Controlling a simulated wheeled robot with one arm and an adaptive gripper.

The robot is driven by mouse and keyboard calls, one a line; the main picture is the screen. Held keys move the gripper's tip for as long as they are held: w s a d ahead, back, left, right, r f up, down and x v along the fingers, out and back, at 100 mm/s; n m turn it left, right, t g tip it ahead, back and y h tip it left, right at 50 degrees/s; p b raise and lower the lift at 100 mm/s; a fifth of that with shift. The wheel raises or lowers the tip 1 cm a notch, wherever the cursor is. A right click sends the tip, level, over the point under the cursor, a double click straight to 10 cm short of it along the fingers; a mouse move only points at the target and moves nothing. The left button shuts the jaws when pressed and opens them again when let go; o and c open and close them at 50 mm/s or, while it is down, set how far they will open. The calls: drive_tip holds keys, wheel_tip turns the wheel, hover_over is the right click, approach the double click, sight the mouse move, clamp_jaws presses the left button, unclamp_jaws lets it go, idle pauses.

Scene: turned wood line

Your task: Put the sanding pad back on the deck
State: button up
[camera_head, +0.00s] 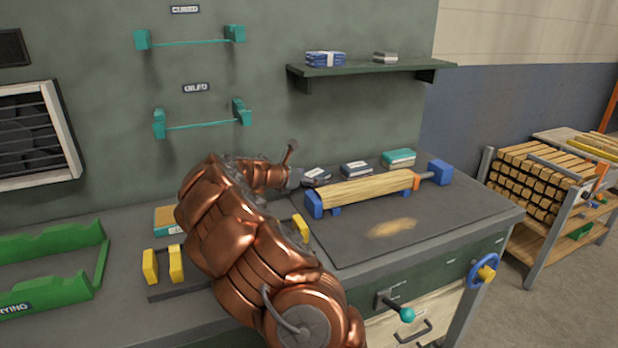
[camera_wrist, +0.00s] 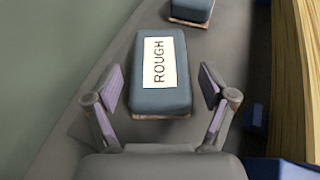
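A blue-grey sanding pad (camera_wrist: 176,99) with a white ROUGH label lies flat on a grey surface in the wrist view. It also shows in the head view (camera_head: 317,174), partly behind my gripper (camera_head: 298,179). In the wrist view my gripper (camera_wrist: 160,87) is open, its fingers on either side of the pad's near half with gaps to both sides. A second blue-grey pad (camera_wrist: 191,10) lies beyond it and shows in the head view (camera_head: 357,168). A teal pad (camera_head: 398,158) is farther right. The dark deck (camera_head: 440,214) covers the bench's right part.
A wooden blank (camera_head: 365,188) lies between blue holders, close in front of the pads. The wall stands close behind them. A green cradle (camera_head: 50,285) and yellow blocks (camera_head: 175,263) are left. A shelf (camera_head: 370,68) hangs above. Bare deck with sawdust (camera_head: 392,228) lies in front.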

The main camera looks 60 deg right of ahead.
drive_tip(key=shift+r, duration=0.1)
drive_tip(key=v, duration=1.2)
drive_tip(key=shift+r, duration=0.1)
idle(0.6)
drive_tip(key=s+a+r+m+y+p, duration=0.5)
drive_tip(key=s+a+m, duration=0.4)
drive_tip(key=a, duration=0.4)
drive_tip(key=s+a+m+y+p, duration=0.2)
drive_tip(key=s+a, duration=0.4)
drive_tip(key=a, duration=0.5)
drive_tip(key=s+a+f+m+y+p, duration=0.1)
drive_tip(key=s+a+m+y+p, duration=0.1)
drive_tip(key=s+a, duration=0.4)
drive_tip(key=s+a+f+m+y+p, duration=0.1)
drive_tip(key=s+a+y, duration=0.3)
drive_tip(key=a, duration=1.2)
drive_tip(key=s+m+p, duration=0.1)
drive_tip(key=s, duration=0.2)
drive_tip(key=shift+m+t+p, duration=0.3)
drive_tip(key=shift+m+t, duration=0.1)
